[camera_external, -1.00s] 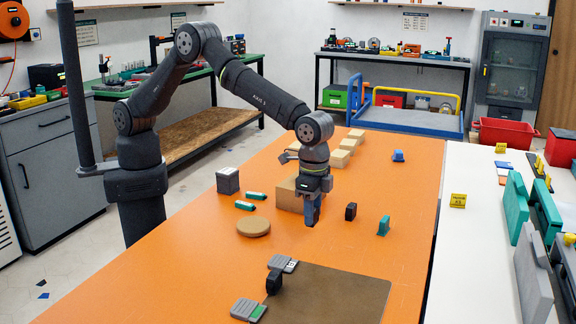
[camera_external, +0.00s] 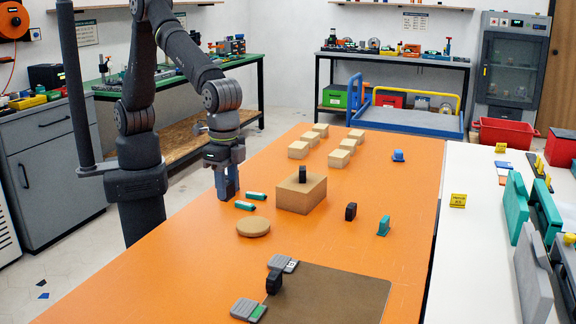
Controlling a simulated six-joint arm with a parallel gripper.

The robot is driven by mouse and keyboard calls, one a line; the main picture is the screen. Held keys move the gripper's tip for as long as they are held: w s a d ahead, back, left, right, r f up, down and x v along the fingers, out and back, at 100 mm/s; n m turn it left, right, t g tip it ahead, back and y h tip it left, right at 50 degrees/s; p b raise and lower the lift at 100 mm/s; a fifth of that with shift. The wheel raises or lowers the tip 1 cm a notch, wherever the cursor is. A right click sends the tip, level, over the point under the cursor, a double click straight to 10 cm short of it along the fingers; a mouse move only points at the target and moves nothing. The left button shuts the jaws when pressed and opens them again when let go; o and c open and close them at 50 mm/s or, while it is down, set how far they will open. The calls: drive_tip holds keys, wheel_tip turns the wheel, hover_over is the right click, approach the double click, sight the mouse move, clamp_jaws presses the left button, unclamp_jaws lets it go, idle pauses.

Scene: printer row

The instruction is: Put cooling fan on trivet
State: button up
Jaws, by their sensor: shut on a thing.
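The trivet (camera_external: 253,228) is a round tan disc lying flat on the orange table, with nothing on it. My gripper (camera_external: 228,190) is low at the left edge of the table, behind and left of the trivet. It is shut on the cooling fan (camera_external: 229,180), which I take to be the dark grey block with a pale top mark seen here earlier. The fingers hide most of it, and I cannot tell whether it still touches the table.
Two teal-and-black sticks (camera_external: 245,206) lie between my gripper and the trivet. A cardboard box (camera_external: 302,194) with a small dark block (camera_external: 302,174) on top stands right. A brown mat (camera_external: 335,297) lies in front. Several tan blocks (camera_external: 341,158) stand at the back.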

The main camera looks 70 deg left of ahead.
drive_tip(key=s+a, duration=0.4)
hover_over(253, 224)
wheel_tip(253, 224, down, 6)
drive_tip(key=shift+f, duration=2.3)
drive_tip(key=shift+f, duration=0.15)
drive_tip(key=o, duration=1)
drive_tip(key=shift+c, duration=0.2)
